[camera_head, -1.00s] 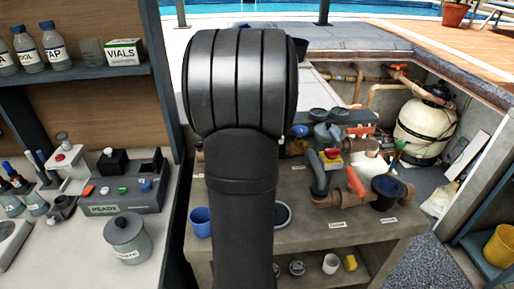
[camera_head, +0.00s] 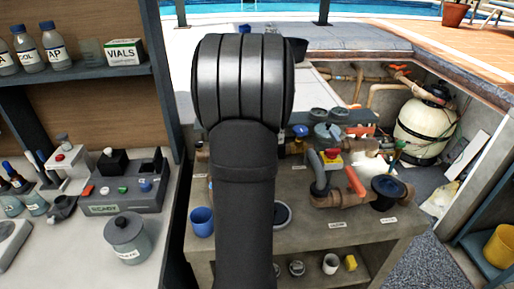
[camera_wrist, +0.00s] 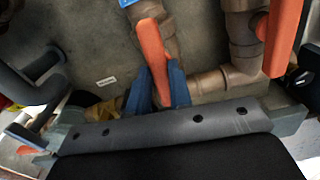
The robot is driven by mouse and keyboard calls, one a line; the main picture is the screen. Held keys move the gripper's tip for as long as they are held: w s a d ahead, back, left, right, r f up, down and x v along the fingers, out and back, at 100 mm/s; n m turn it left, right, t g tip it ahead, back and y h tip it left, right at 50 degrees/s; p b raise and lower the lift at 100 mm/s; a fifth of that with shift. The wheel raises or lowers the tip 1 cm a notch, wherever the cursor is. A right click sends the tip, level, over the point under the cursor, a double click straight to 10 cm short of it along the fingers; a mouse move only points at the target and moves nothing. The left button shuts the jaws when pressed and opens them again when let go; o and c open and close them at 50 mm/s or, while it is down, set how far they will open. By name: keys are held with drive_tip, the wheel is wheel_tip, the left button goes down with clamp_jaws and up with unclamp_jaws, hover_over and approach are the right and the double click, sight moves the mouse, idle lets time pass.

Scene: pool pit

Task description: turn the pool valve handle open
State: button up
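In the wrist view, an orange valve handle (camera_wrist: 152,45) on brown pipework lies between the two blue fingers of my gripper (camera_wrist: 160,75). The fingers are close together, one on each side of the handle's near end, and look shut on it. The grey gripper body hides what lies below. In the head view, my own arm covers the gripper and this handle. A second orange handle (camera_wrist: 285,35) stands to the right in the wrist view, apart from the fingers.
In the head view, the bench (camera_head: 300,235) carries pipework, an orange handle (camera_head: 356,181), a blue handle (camera_head: 300,131), a red-and-yellow button (camera_head: 332,157) and a blue cup (camera_head: 202,221). A counter with a grey jar (camera_head: 126,238) stands at left. A cream tank (camera_head: 422,131) stands behind.

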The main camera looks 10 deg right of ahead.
clamp_jaws()
drive_tip(key=shift+n, duration=0.7)
drive_tip(key=o, duration=0.6)
unclamp_jaws()
wheel_tip(320, 180, up, 18)
drive_tip(key=shift+f, duration=0.2)
drive_tip(key=shift+f, duration=0.1)
wheel_tip(320, 180, down, 17)
drive_tip(key=shift+f, duration=0.2)
